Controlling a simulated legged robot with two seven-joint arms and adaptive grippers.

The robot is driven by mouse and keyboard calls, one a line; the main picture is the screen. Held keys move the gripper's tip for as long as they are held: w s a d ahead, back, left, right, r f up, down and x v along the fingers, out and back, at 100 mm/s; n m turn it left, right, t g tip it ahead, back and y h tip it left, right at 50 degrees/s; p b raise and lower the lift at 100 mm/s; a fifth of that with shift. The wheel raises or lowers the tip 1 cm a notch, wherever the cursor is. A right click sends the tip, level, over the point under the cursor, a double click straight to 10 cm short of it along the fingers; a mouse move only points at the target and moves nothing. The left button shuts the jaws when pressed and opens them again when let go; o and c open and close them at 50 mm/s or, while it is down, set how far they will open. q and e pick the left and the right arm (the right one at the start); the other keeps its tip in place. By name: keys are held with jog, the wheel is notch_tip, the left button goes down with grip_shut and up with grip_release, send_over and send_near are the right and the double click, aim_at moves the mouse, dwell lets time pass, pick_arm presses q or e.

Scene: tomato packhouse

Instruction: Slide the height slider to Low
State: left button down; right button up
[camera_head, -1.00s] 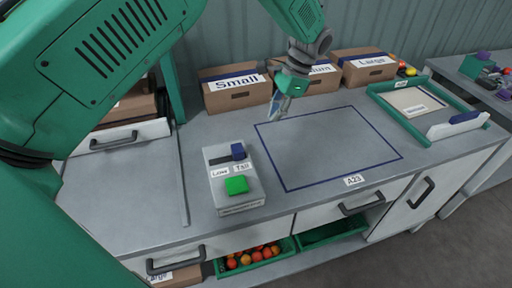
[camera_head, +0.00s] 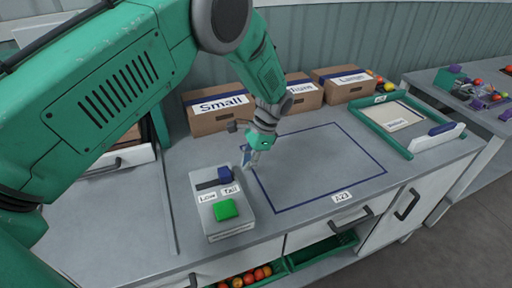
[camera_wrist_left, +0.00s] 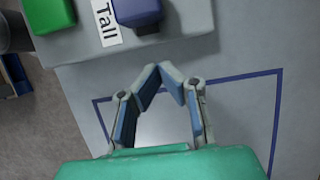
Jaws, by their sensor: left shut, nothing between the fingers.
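The grey control box (camera_head: 228,226) stands on the bench, with a green button (camera_head: 224,210) at its front. Its blue slider knob (camera_head: 225,174) sits at the right end of a dark slot, by the Tall label (camera_head: 230,189). The Low label (camera_head: 207,197) is at the left. My left gripper (camera_head: 246,163) is shut and empty, just right of the knob and apart from it. In the left wrist view the fingers (camera_wrist_left: 172,70) meet at the tips, close to the blue knob (camera_wrist_left: 137,14). My right gripper is not in view.
Cardboard boxes labelled Small (camera_head: 219,113), a partly hidden one and Large (camera_head: 343,86) line the back. A blue outlined square (camera_head: 330,205) on the bench is empty. A green-edged tray (camera_head: 409,154) stands at the right. A crate of tomatoes (camera_head: 283,268) is below.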

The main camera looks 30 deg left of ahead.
aim_at(211, 185)
pick_arm(q)
jog(key=shift+s+a+p, duration=0.45)
jog(key=shift+s+a, duration=0.25)
jog(key=shift+s, duration=0.6)
jog(key=shift+s+d+r, duration=0.1)
jog(key=shift+s+d, duration=0.15)
jog(key=shift+a, duration=0.25)
jog(key=shift+s+a, duration=0.1)
jog(key=shift+a, duration=0.2)
jog(key=s+a+p, duration=0.1)
jog(key=s+a, duration=0.1)
jog(key=s+a+p, duration=0.1)
jog(key=s+p, duration=0.1)
jog(key=shift+s+a, duration=0.25)
jog(key=shift+a, duration=0.15)
jog(key=shift+s+a, duration=0.1)
jog(key=shift+s, duration=0.1)
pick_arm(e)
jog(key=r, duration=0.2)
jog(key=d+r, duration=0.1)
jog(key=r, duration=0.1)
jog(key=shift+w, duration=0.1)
